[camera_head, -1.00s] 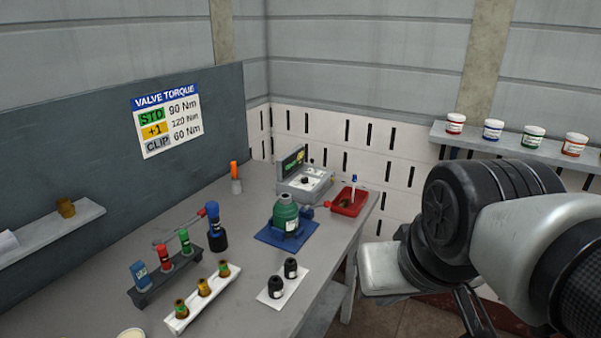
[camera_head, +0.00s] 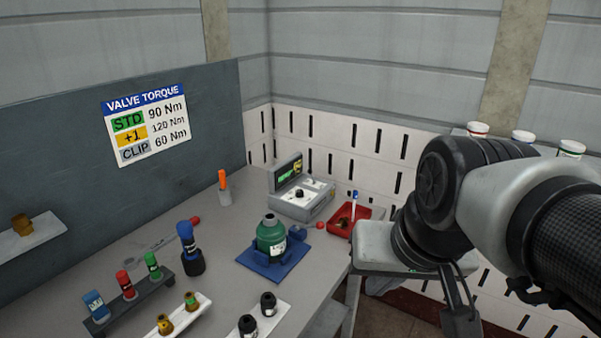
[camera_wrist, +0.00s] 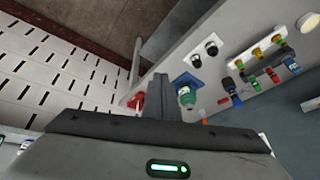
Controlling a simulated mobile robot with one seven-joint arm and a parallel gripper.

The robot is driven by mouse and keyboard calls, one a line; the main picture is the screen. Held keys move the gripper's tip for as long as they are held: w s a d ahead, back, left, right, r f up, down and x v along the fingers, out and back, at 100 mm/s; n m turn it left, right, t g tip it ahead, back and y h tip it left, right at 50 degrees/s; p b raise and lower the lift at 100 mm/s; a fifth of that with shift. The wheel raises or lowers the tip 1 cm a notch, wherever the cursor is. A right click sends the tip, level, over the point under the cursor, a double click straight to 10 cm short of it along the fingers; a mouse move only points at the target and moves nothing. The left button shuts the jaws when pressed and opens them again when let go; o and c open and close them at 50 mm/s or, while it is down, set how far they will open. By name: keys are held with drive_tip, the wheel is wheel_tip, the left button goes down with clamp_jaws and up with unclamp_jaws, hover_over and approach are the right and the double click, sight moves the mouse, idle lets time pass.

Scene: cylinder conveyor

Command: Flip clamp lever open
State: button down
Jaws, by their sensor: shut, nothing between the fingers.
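A blue clamp base (camera_head: 262,265) sits on the bench and holds a green cylinder (camera_head: 270,238) upright. A grey lever with a red ball knob (camera_head: 320,225) reaches out to the right of the clamp, close to the bench's right edge. In the wrist view the green cylinder (camera_wrist: 186,97) and the blue base (camera_wrist: 180,80) show just right of my fingers. My gripper (camera_wrist: 160,80) is shut and empty, apart from the clamp. The lever is small and partly hidden in the wrist view.
A red tray (camera_head: 346,222) and a grey device with a screen (camera_head: 300,198) stand behind the clamp. A rack with coloured cylinders (camera_head: 138,292), a white strip with black fittings (camera_head: 262,318) and a blue-topped tool (camera_head: 190,250) stand in front and to the left.

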drive_tip(key=w+a+f+m+g+y+b, duration=0.1)
drive_tip(key=w+a+f+m+y+b, duration=0.15)
drive_tip(key=w+f+m, duration=0.45)
drive_tip(key=w+a+f+m+g+y+b, duration=0.1)
drive_tip(key=w+a+f+m+y+b, duration=0.25)
drive_tip(key=w+m, duration=0.5)
drive_tip(key=w+d+f+m+t+y+b, duration=0.3)
drive_tip(key=w+d+f+m+t, duration=0.3)
drive_tip(key=w+d+f+m, duration=0.7)
drive_tip(key=w+f+m+b, duration=0.1)
drive_tip(key=w+f, duration=0.2)
drive_tip(key=w, duration=0.1)
drive_tip(key=shift+w+m+y, duration=0.15)
drive_tip(key=shift+m+y, duration=0.2)
drive_tip(key=shift+y, duration=0.05)
